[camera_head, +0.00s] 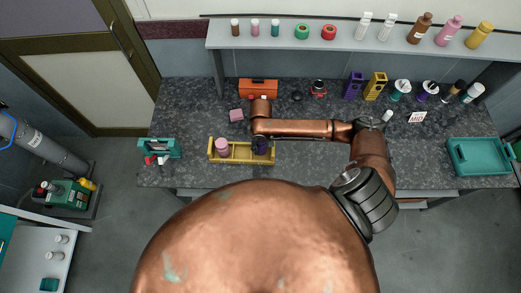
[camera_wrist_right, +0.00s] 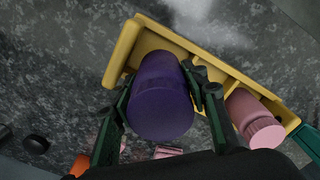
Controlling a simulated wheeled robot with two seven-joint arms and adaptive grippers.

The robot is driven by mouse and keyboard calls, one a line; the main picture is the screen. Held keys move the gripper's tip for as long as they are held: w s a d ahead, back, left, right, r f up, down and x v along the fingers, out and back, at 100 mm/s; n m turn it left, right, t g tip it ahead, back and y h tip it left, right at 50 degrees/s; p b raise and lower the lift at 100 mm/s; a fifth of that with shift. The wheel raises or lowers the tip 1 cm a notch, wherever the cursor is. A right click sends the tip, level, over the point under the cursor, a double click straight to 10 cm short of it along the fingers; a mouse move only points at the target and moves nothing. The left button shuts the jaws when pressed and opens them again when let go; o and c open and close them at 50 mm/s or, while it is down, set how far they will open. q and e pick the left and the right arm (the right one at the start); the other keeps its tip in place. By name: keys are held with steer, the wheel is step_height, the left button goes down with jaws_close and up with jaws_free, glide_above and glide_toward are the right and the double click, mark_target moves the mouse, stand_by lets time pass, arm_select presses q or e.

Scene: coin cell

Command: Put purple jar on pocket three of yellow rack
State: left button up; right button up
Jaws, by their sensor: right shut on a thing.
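The yellow rack (camera_head: 240,157) lies near the front edge of the dark speckled counter. A pink jar (camera_head: 222,148) stands in its left end pocket. The purple jar (camera_head: 261,147) is at the rack's right end, partly hidden by my right gripper (camera_head: 262,139). In the right wrist view, my right gripper (camera_wrist_right: 160,92) is shut on the purple jar (camera_wrist_right: 160,100), one finger on each side. The jar is over or in the end pocket of the rack (camera_wrist_right: 125,52); whether it touches the bottom I cannot tell. The pink jar (camera_wrist_right: 256,120) is at the other end. My left gripper is not in view.
A pink block (camera_head: 236,115) and an orange box (camera_head: 258,87) lie behind the rack. A teal stand (camera_head: 158,149) is to its left, a teal tray (camera_head: 478,156) far right. A shelf (camera_head: 345,41) with bottles runs along the back.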

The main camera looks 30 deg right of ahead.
mark_target(261, 149)
steer(key=shift+w+f, duration=0.1)
steer(key=shift+f, duration=0.55)
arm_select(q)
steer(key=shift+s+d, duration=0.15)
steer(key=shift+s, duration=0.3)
arm_select(e)
steer(key=shift+f, duration=1.6)
steer(key=shift+f, duration=0.1)
steer(key=o, duration=1)
steer(key=shift+o, duration=0.2)
steer(key=shift+r, duration=0.4)
step_height(261, 149, up, 11)
steer(key=shift+r, duration=0.2)
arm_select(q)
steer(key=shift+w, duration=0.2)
